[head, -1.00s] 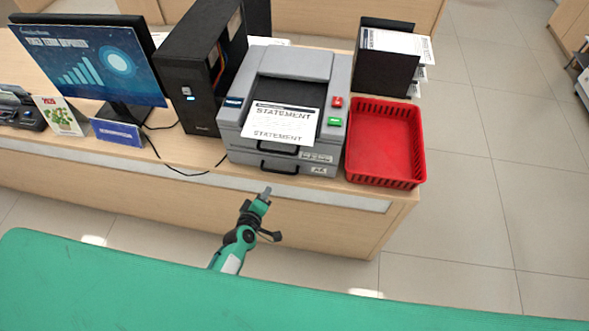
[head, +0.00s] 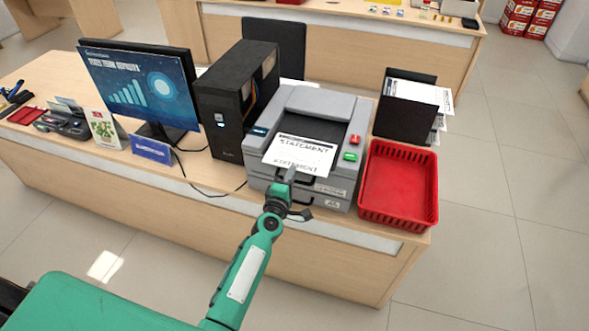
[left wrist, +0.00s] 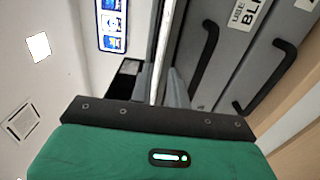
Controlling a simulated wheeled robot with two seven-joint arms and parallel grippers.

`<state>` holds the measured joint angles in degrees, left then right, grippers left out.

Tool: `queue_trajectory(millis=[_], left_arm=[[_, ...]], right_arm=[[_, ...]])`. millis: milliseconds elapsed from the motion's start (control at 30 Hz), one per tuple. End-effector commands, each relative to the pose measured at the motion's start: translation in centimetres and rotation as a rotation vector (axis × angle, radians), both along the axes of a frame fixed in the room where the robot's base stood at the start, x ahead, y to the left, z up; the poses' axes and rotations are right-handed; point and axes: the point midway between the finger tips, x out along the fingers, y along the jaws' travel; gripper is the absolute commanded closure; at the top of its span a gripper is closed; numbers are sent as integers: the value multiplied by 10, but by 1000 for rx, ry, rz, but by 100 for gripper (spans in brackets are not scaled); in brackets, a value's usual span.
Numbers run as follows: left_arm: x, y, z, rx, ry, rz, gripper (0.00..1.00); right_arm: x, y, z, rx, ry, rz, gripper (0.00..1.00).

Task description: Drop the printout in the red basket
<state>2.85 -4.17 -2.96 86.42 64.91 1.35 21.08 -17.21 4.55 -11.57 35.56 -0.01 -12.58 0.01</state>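The printout (head: 300,155) is a white sheet headed "STATEMENT". It lies on top of the grey printer (head: 334,105), its near edge over the printer's front. My left gripper (head: 291,174) is at that near edge. In the left wrist view the sheet (left wrist: 160,50) shows edge-on as a thin white strip running down between the fingers of my left gripper (left wrist: 155,88), which look apart. The head view does not show whether they touch the sheet. The red basket (head: 434,210) stands empty on the counter, right of the printer. My right gripper is not in view.
A black computer tower (head: 235,100) and a monitor (head: 140,88) stand left of the printer. A black paper holder (head: 403,120) with papers stands behind the basket. The wooden counter (head: 330,250) ends just right of the basket. Printer drawer handles (left wrist: 203,60) are close to my left gripper.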

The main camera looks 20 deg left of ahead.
Motion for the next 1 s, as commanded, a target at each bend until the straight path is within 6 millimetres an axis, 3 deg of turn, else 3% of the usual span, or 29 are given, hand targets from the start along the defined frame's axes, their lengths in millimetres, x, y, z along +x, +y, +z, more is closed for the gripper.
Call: queue_trajectory(millis=[233,633,800,1000], left_arm=[[23,-1,0,0,-1,0,83],[27,-1,0,0,0,0,83],[27,-1,0,0,0,0,99],[27,-1,0,0,0,0,100]], right_arm=[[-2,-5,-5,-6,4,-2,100],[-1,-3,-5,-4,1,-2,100],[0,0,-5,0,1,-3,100],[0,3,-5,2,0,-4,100]])
